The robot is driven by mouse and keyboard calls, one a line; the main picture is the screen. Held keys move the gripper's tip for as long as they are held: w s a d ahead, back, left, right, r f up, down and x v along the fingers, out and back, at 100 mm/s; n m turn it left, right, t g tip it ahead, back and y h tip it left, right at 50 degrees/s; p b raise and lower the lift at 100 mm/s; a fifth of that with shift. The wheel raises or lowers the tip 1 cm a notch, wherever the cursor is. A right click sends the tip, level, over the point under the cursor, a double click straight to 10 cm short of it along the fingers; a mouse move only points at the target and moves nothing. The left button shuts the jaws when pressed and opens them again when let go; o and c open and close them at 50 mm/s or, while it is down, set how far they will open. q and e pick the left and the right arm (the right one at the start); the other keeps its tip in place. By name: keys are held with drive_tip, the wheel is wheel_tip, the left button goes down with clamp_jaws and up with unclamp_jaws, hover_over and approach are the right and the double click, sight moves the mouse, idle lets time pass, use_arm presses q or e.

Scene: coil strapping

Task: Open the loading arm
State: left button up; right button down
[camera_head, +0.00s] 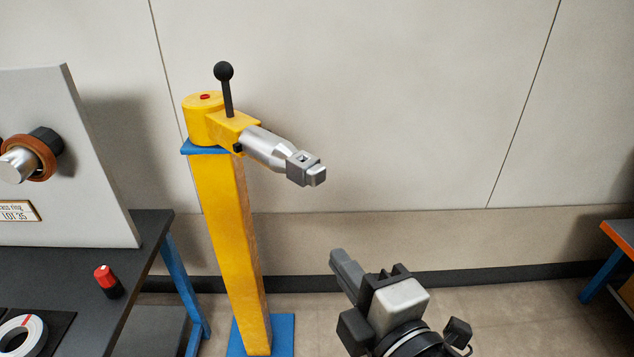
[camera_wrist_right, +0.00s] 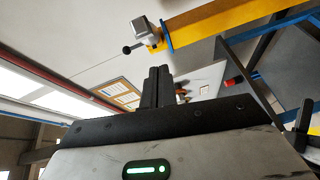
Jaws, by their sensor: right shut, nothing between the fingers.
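The loading arm (camera_head: 268,148) is a silver cylinder with a squared grey tip, reaching right from a yellow swivel head on a yellow post (camera_head: 226,240). A black lever with a ball knob (camera_head: 224,72) stands upright on the yellow head. In the right wrist view the loading arm (camera_wrist_right: 145,29) appears at the top, with the black knob (camera_wrist_right: 127,49) beside it. My right gripper (camera_head: 340,259) is below and to the right of the loading arm tip, apart from it. Its fingers (camera_wrist_right: 157,74) are together and empty. My left gripper is not in view.
A dark table (camera_head: 150,226) with a blue leg is at the left. It carries a grey upright panel (camera_head: 90,190) with a coil, a red-topped black item (camera_head: 107,281) and a white tape ring (camera_head: 22,334). Free space lies right of the post.

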wheel_tip(320, 180, up, 2)
drive_tip(key=n, duration=0.1)
drive_tip(key=b, duration=0.7)
approach(308, 176)
drive_tip(key=w+a, duration=0.2)
drive_tip(key=a, duration=0.2)
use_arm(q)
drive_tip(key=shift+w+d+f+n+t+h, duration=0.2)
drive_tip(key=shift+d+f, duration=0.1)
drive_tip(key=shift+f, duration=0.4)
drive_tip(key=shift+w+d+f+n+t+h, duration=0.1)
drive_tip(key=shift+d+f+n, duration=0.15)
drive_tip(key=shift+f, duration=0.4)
use_arm(e)
drive_tip(key=shift+w+d+f+n+t, duration=0.1)
drive_tip(key=shift+w+d, duration=0.2)
drive_tip(key=shift+w, duration=0.25)
drive_tip(key=shift+w+d+f+n+t, duration=0.15)
drive_tip(key=shift+w+d, duration=0.1)
drive_tip(key=shift+w, duration=0.3)
drive_tip(key=shift+w+d+f+n+t, duration=0.1)
drive_tip(key=shift+w+d, duration=0.2)
drive_tip(key=shift+w, duration=0.25)
